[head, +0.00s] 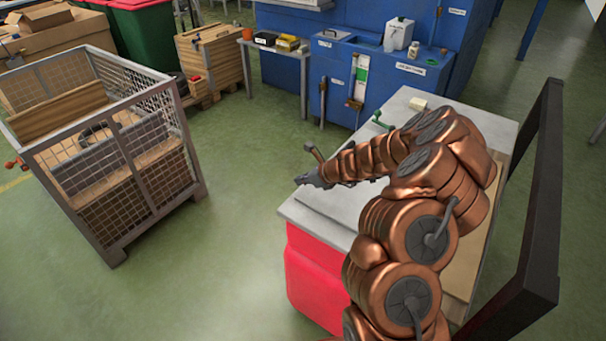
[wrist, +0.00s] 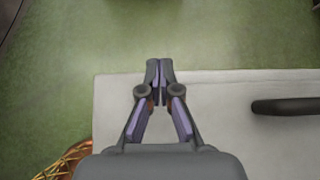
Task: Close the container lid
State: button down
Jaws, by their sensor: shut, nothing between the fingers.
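A red container (head: 315,280) stands below my arm, under a pale grey flat top (head: 310,222). In the wrist view the pale top (wrist: 225,120) lies below my gripper, with a dark bar-like handle (wrist: 285,105) at the right. My gripper (head: 302,180) is over the left edge of the top in the head view. In the wrist view its fingertips (wrist: 159,64) are together and empty, just past the top's edge, with green floor beyond. My arm hides much of the top, and I cannot tell whether a separate lid is open.
A wire-mesh crate (head: 125,150) stands on the left with open floor (head: 235,200) between. A blue workbench (head: 385,85) with bottles and boxes is at the back. A dark frame (head: 540,200) rises on the right.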

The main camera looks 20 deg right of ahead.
aim_at(301, 191)
jog(key=shift+w+a+f+g+h, duration=0.15)
jog(key=shift+f+g, duration=0.1)
jog(key=shift+f, duration=0.6)
jog(key=shift+f+g+h, duration=0.15)
jog(key=shift+f+g, duration=0.1)
jog(key=shift+f, duration=0.6)
jog(key=shift+r+p, duration=0.1)
jog(key=shift+p, duration=0.2)
notch_tip(301, 191, up, 5)
jog(key=p, duration=0.3)
jog(key=shift+f, duration=0.2)
notch_tip(301, 191, up, 10)
jog(key=b, duration=0.1)
jog(key=shift+f, duration=0.25)
